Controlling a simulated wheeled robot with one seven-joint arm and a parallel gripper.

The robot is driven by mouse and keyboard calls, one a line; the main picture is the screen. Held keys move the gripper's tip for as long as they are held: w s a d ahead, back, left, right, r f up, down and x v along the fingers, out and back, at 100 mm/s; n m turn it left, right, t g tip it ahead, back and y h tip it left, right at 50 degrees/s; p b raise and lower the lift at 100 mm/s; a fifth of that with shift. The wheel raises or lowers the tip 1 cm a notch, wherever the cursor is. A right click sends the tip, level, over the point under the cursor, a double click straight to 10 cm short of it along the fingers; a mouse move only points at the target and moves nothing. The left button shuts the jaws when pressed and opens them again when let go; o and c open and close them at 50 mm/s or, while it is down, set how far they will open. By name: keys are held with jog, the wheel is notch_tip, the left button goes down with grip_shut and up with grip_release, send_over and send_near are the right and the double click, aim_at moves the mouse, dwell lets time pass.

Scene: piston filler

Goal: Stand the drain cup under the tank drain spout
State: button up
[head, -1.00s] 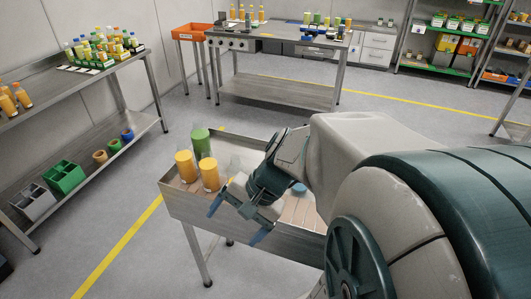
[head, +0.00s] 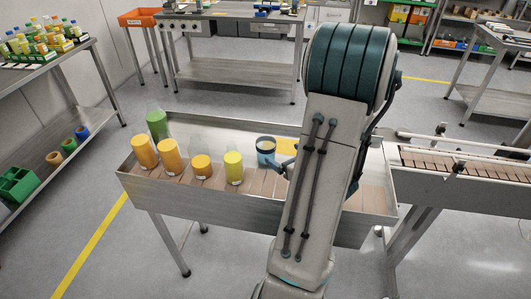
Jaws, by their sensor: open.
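A blue cup with a pale interior (head: 266,146) stands in a metal tray table (head: 235,199), right of a row of bottles; it looks like the drain cup, but it is small in view. A blue finger of my gripper (head: 282,165) shows just below and right of this cup. The rest of my gripper is hidden behind my arm. My gripper is open, and I cannot tell whether the finger touches the cup. I cannot make out the tank or its drain spout in this view.
Orange bottles (head: 171,157), a yellow one (head: 234,169) and a green one (head: 158,124) stand at the tray's left. A conveyor (head: 465,164) adjoins on the right. A bottle shelf (head: 45,62) is at left, a steel bench (head: 235,72) behind. Floor between is clear.

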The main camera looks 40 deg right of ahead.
send_near(261, 140)
jog(key=shift+w+a+f+p, duration=0.1)
jog(key=shift+w+f+p, duration=0.1)
jog(key=shift+w+p, duration=0.3)
jog(key=shift+p+x, duration=0.65)
jog(key=shift+x, duration=2.25)
jog(key=c, duration=1.2)
jog(key=shift+r, duration=0.15)
